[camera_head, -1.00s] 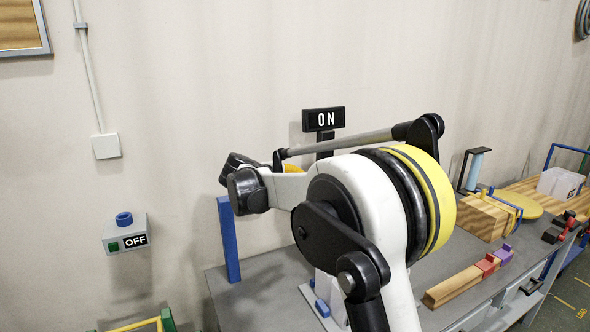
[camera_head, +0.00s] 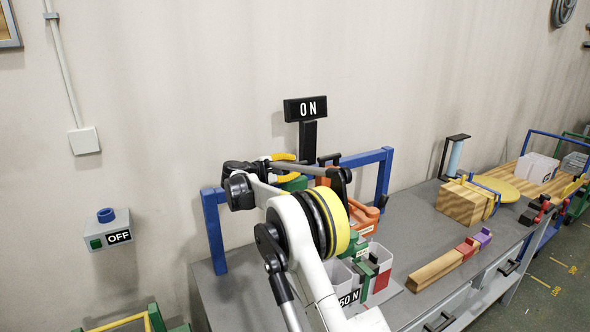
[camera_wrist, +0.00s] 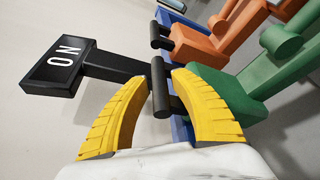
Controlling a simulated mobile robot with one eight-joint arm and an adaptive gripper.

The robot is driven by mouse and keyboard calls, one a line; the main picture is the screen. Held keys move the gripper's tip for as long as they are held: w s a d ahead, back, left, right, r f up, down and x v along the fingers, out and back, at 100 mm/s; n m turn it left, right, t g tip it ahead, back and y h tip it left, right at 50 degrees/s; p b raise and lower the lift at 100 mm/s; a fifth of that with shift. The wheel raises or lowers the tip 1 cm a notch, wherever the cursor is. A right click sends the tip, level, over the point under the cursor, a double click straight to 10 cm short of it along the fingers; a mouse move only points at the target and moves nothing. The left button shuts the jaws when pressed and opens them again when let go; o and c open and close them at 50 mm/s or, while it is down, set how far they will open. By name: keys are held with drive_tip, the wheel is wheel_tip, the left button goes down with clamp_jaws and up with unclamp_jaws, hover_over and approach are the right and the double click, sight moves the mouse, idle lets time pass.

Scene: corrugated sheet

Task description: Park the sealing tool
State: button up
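My gripper (camera_head: 297,162) is at the top of a blue rack frame (camera_head: 386,170), near the wall. In the wrist view, its two yellow curved fingers (camera_wrist: 161,78) stand on either side of a short black bar (camera_wrist: 160,88) on a green tool (camera_wrist: 230,95). The tips lie very close to the bar; I cannot tell whether both press on it. An orange tool (camera_wrist: 205,42) with a similar black bar is beside the green one; it also shows in the head view (camera_head: 366,212). I cannot tell which is the sealing tool. My arm hides part of the rack.
A black ON sign (camera_head: 306,108) on a post stands just behind my gripper. An OFF box (camera_head: 107,230) is on the wall at left. Bins (camera_head: 380,256) stand below the rack. The grey bench (camera_head: 412,215) also bears wooden blocks (camera_head: 463,204) and a black stand (camera_head: 446,158).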

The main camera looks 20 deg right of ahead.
drive_tip(key=shift+w+d+f, duration=0.15)
drive_tip(key=shift+w+d, duration=0.15)
drive_tip(key=shift+d, duration=0.3)
clamp_jaws()
drive_tip(key=s+a+p, duration=0.1)
drive_tip(key=a, duration=1.9)
drive_tip(key=shift+s+a+p, duration=0.15)
drive_tip(key=shift+s+p, duration=0.2)
drive_tip(key=shift+s, duration=0.05)
